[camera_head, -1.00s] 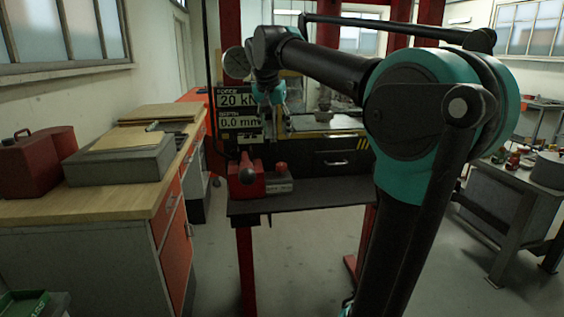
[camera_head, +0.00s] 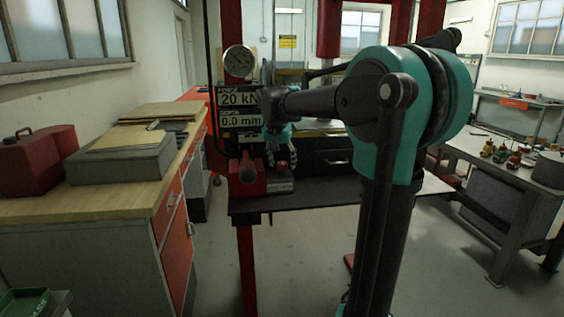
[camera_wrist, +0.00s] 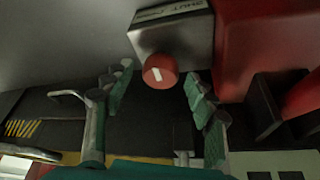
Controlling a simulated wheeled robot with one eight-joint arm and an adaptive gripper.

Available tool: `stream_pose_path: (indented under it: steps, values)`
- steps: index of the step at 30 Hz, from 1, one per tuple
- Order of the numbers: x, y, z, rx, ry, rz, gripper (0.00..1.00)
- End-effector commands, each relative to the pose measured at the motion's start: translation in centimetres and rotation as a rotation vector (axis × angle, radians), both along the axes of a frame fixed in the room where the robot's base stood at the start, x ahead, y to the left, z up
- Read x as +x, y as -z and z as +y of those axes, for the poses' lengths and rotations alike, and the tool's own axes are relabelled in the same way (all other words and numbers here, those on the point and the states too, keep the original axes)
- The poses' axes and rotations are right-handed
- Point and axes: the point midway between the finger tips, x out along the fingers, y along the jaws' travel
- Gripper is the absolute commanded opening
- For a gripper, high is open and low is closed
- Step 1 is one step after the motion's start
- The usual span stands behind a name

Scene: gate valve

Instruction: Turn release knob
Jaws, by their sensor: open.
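The release knob (camera_wrist: 160,71) is a round red cap with a white mark, on the end of a grey block (camera_wrist: 172,35) with printed lettering in the wrist view. My gripper (camera_wrist: 161,92) is open, its two green-grey fingers spread to the left and right of the knob. No contact between fingers and knob shows. In the head view my gripper (camera_head: 281,158) hangs down just above the grey block (camera_head: 280,186), beside the red pump body (camera_head: 246,178). The knob is small and partly hidden by my fingers there.
The red pump body (camera_wrist: 265,45) stands close to my right finger in the wrist view. The dark bench (camera_head: 325,195) is clear to the right. A display panel (camera_head: 240,108) and round gauge (camera_head: 239,61) stand behind. A wooden workbench (camera_head: 90,198) is on the left.

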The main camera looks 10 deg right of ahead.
Motion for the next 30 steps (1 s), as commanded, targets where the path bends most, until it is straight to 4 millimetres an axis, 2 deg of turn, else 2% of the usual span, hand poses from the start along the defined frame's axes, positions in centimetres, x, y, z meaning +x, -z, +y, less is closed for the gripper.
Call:
stream_pose_path:
  steps: [6,18,30]
  values:
    - [0.0,0.01,-0.01,0.0,0.0,0.0,0.55]
    - [-0.01,-0.01,-0.01,0.0,0.0,0.0,0.07]
    - [-0.05,-0.02,-0.12,0.0,-0.08,0.0,0.07]
